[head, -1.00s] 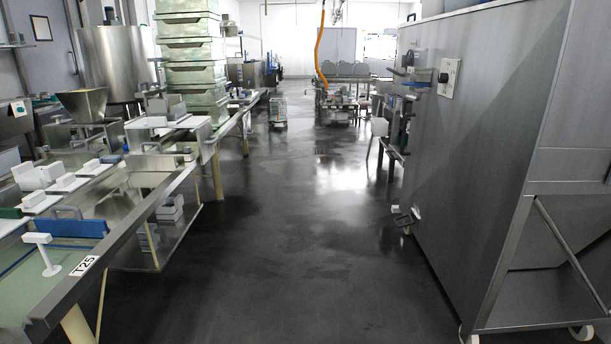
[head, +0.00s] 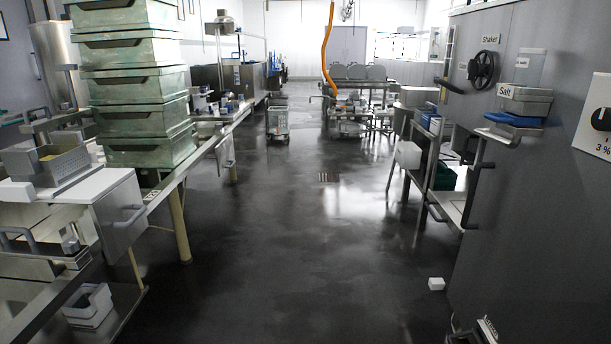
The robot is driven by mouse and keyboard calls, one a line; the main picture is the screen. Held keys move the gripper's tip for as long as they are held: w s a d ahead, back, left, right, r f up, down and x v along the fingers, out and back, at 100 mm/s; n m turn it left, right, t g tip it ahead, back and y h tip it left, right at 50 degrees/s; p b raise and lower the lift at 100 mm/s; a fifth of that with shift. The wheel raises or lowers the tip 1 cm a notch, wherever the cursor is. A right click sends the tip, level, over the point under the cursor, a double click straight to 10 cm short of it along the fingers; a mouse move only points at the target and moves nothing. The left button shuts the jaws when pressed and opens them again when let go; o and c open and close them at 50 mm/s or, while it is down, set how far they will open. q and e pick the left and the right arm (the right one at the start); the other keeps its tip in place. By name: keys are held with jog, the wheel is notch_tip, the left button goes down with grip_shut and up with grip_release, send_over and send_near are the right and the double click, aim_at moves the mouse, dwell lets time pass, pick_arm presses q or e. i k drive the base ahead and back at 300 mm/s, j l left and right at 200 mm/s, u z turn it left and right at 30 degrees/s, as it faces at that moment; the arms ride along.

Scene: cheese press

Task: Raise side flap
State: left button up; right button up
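No thing in view is plainly marked as the side flap. A grey panel with a bar handle (head: 122,212) hangs upright at the end of a white-topped counter on the left. A smaller metal panel (head: 226,151) hangs farther along the same line of tables. On the right, a metal shelf (head: 452,192) with dark handles juts from the side of the large grey cabinet (head: 540,215). I cannot tell which of these is the flap. Neither of my grippers is in view.
A wet dark floor aisle (head: 290,230) runs clear ahead. Stacked green crates (head: 138,115) stand on the left. A cart (head: 278,122) and an orange hose (head: 327,50) are farther back.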

aim_at(224, 151)
jog(key=i, duration=1.15)
jog(key=i+l+u, duration=0.15)
jog(key=i, duration=0.95)
